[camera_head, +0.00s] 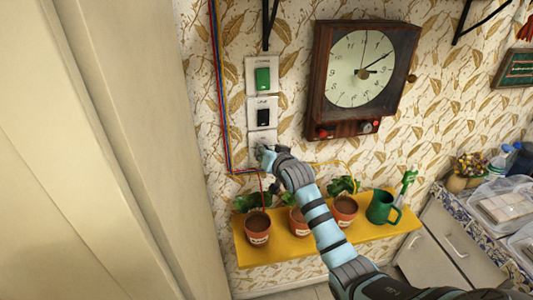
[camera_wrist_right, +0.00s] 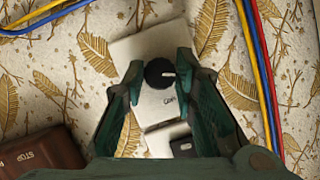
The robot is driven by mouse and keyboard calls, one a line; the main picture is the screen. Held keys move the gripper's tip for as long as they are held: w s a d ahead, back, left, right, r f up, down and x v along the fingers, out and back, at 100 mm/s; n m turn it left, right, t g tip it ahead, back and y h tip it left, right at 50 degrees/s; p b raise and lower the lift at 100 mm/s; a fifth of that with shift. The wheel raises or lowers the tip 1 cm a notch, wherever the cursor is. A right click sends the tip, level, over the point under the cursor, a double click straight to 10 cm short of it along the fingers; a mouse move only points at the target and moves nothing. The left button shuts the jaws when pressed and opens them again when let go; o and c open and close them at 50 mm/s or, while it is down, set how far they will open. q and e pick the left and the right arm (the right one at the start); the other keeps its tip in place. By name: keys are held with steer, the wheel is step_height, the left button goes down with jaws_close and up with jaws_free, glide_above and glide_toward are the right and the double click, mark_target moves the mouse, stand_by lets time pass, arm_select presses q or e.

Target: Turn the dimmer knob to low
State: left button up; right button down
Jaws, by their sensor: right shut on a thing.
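The dimmer knob (camera_wrist_right: 159,73) is a round black knob with a white mark, on a pale wall plate (camera_wrist_right: 150,47). In the right wrist view it sits between the two fingertips of my right gripper (camera_wrist_right: 159,75), which is shut on it. The white mark points to the right in that view. In the head view my right gripper (camera_head: 264,157) reaches the lowest of the stacked wall plates and largely hides the knob. My left gripper is not in view.
Above are a black switch (camera_head: 263,116) and a green switch (camera_head: 263,78). A wooden clock (camera_head: 360,75) hangs to the right. Below, a yellow shelf (camera_head: 285,255) holds potted plants and a green watering can (camera_head: 383,208). Coloured cables (camera_head: 219,90) run left of the plates.

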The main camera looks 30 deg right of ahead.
steer(key=shift+a+f+n+g+h, duration=0.1)
steer(key=shift+n+g+h, duration=0.2)
steer(key=shift+n+h, duration=0.75)
steer(key=shift+n, duration=0.35)
steer(key=c, duration=1.3)
jaws_free()
steer(key=shift+w, duration=0.1)
steer(key=v, duration=1.2)
